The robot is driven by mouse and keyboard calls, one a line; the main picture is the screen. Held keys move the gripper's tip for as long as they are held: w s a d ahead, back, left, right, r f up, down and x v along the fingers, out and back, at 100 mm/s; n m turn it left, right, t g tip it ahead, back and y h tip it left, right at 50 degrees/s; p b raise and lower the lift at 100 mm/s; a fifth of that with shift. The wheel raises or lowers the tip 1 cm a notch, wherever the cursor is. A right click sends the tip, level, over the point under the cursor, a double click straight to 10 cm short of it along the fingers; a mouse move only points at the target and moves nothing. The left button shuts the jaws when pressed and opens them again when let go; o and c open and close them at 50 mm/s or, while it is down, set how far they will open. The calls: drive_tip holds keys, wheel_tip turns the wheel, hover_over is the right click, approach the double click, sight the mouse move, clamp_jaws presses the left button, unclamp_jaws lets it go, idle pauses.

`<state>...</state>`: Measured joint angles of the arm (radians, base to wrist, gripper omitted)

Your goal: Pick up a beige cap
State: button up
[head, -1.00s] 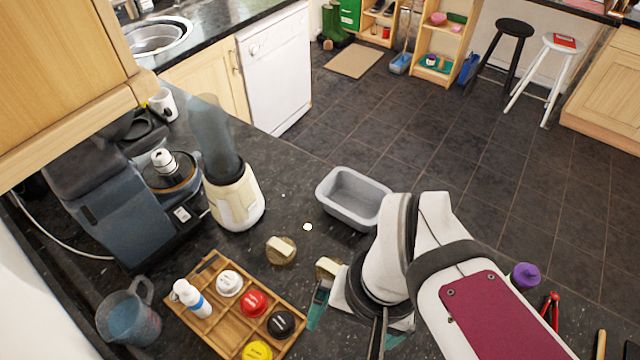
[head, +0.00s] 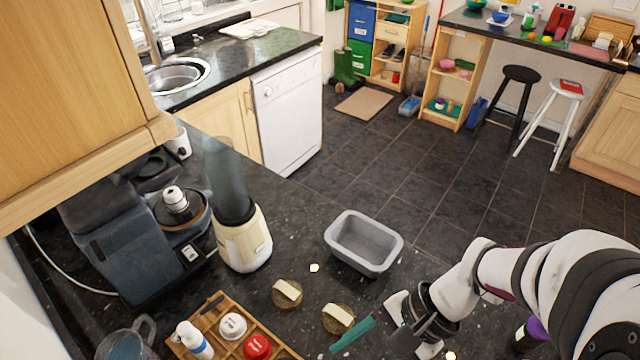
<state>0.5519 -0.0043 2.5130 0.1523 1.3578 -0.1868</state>
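Two round brownish-gold pieces with raised beige bars, which look like caps, lie on the dark worktop: one (head: 287,293) right of the wooden tray, one (head: 338,319) nearer to my gripper. A tiny cream piece (head: 314,268) lies behind them; I cannot tell what it is. My gripper (head: 412,326) is low over the worktop, right of the nearer beige-barred piece and apart from it. Its pale fingertips look spread, with nothing visible held between them. A teal strip (head: 353,334) lies between that piece and my gripper.
A grey tub (head: 363,242) stands behind the caps. A cream blender (head: 242,243) and a dark coffee machine (head: 135,240) stand at the left. A wooden tray (head: 205,315) with round lids and a white bottle (head: 193,340) is at the front. A purple-topped item (head: 536,329) is at the right.

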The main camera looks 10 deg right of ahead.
drive_tip(key=w+d+f+m+t+y, duration=0.3)
drive_tip(key=d+f+m+t, duration=0.25)
drive_tip(key=m, duration=0.25)
drive_tip(key=m+t, duration=0.5)
drive_tip(key=m, duration=0.1)
approach(341, 314)
drive_tip(key=shift+m+h, duration=0.3)
drive_tip(key=shift+h, duration=0.2)
drive_tip(key=x, duration=1)
drive_tip(key=shift+a+r, duration=0.2)
drive_tip(key=shift+a, duration=0.25)
clamp_jaws()
